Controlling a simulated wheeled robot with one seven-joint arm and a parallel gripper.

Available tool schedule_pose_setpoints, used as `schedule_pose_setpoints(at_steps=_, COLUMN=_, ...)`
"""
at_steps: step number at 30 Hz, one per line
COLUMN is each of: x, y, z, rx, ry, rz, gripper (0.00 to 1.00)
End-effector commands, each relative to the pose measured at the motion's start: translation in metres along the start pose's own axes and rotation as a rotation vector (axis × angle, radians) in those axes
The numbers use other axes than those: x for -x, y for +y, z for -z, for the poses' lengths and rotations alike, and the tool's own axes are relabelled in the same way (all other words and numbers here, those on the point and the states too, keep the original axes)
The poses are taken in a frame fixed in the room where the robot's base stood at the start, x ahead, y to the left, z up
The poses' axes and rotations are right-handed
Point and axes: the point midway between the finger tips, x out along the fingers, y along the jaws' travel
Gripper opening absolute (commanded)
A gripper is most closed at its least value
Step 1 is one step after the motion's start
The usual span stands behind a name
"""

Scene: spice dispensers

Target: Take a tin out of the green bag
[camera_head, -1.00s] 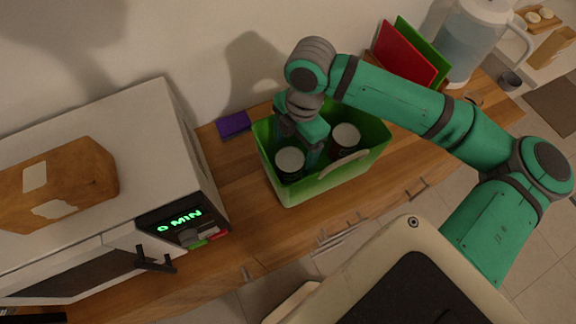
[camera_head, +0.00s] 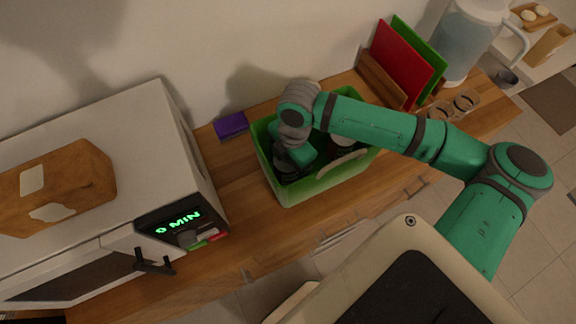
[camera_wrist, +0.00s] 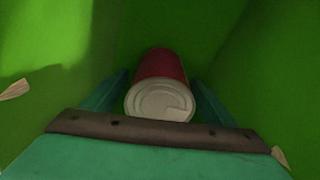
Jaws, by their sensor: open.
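The green bag (camera_head: 310,192) stands open on the wooden counter, with a pale handle on its front side. My gripper (camera_wrist: 160,82) is lowered into the bag's left part, pointing down. A tin (camera_wrist: 160,101) with a pale round lid and a red side shows in the wrist view between my two open fingers. A gap shows beside it, and I cannot tell whether either finger touches it. In the head view my wrist hides most of this tin. Another tin (camera_head: 342,139) is in the bag's right part, partly hidden under my forearm.
A white microwave (camera_head: 130,120) with a brown package (camera_head: 60,185) on top stands at the left. A purple box (camera_head: 231,125) lies behind the bag. Red (camera_head: 402,60) and green boards and a jug (camera_head: 470,40) stand at the back right. Counter between microwave and bag is clear.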

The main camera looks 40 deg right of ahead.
Motion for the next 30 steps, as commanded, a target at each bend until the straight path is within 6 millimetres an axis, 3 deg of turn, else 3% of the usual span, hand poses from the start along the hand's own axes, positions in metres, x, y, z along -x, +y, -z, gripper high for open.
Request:
schedule_pose_setpoints(at_steps=3, x=0.0, y=0.0, z=0.0, rx=0.0, ry=0.0, rz=0.0, gripper=0.77)
schedule_pose_setpoints(at_steps=10, x=0.001, y=0.0, z=0.0, rx=0.0, ry=0.0, rz=0.0, gripper=0.22)
schedule_pose_setpoints(at_steps=20, x=0.007, y=0.001, z=0.001, rx=0.0, ry=0.0, rz=-0.002, gripper=0.21)
schedule_pose_setpoints(at_steps=30, x=0.064, y=0.001, z=0.007, rx=0.001, ry=-0.001, rz=-0.002, gripper=0.21)
